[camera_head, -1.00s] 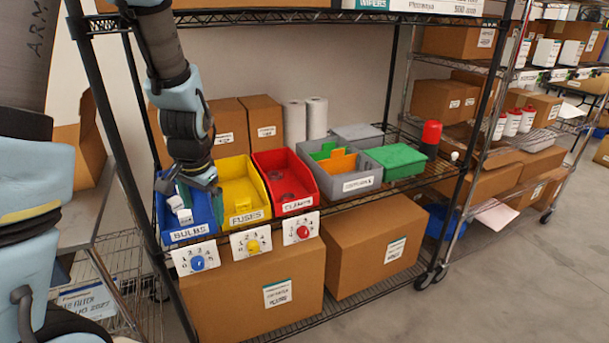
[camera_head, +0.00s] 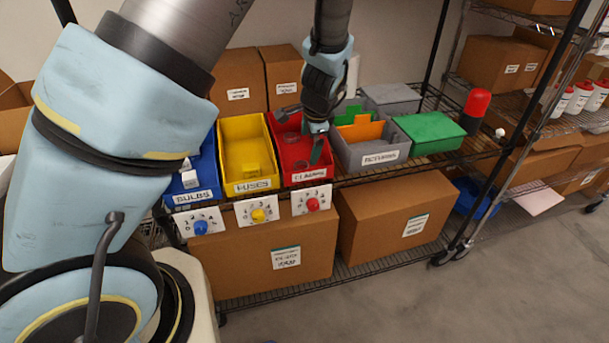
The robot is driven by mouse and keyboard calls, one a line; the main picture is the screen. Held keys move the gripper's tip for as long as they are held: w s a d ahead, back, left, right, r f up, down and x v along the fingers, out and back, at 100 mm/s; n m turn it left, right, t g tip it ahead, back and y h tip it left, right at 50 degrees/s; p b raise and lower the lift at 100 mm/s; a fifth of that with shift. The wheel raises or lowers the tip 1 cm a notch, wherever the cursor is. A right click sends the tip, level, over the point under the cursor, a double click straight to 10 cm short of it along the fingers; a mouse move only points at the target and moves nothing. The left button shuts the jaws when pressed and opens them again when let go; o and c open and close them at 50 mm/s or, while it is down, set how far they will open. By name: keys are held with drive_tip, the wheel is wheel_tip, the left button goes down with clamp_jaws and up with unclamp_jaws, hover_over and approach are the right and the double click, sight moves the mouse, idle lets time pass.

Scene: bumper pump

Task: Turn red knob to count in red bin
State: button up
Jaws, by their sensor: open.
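The red knob (camera_head: 312,204) sits on a white numbered dial plate (camera_head: 300,206) on the shelf front, below the red bin (camera_head: 287,151) labelled CLAMPS. Where the knob points is too small to tell. My gripper (camera_head: 299,132) is open and points down over the red bin, its fingers apart at the bin's opening. Small items in the red bin are partly hidden by the gripper, and I cannot tell how many there are.
The yellow FUSES bin (camera_head: 223,157) and blue BULBS bin (camera_head: 208,165) stand to the left, with a yellow knob (camera_head: 258,215) and blue knob (camera_head: 201,227) below. A grey RETURNS bin (camera_head: 346,160), green box (camera_head: 430,134) and red-topped cylinder (camera_head: 475,106) stand to the right.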

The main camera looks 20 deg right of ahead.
drive_tip(key=shift+b+x, duration=1.15)
drive_tip(key=shift+x, duration=1.05)
drive_tip(key=shift+r, duration=0.1)
drive_tip(key=p+v, duration=0.7)
drive_tip(key=v, duration=0.3)
drive_tip(key=shift+p, duration=0.35)
drive_tip(key=w+a+r+n+g+b, duration=0.1)
drive_tip(key=a+n, duration=0.3)
drive_tip(key=a, duration=0.5)
drive_tip(key=w+a+r+n+g+b, duration=0.1)
drive_tip(key=a+r+n, duration=0.1)
drive_tip(key=a+n, duration=0.45)
drive_tip(key=s+a+r+n+b, duration=0.1)
drive_tip(key=s+a+n, duration=0.1)
drive_tip(key=a, duration=0.4)
drive_tip(key=s+a+r+n, duration=0.1)
drive_tip(key=s+a+n, duration=0.2)
drive_tip(key=a, duration=0.3)
drive_tip(key=s+a+r+n+g+b, duration=0.1)
drive_tip(key=s+a+n, duration=0.1)
drive_tip(key=a, duration=0.3)
drive_tip(key=shift+s+a+n+b, duration=0.15)
drive_tip(key=shift+a+n+b, duration=0.15)
drive_tip(key=shift+a+n, duration=0.15)
drive_tip(key=shift+c, duration=0.4)
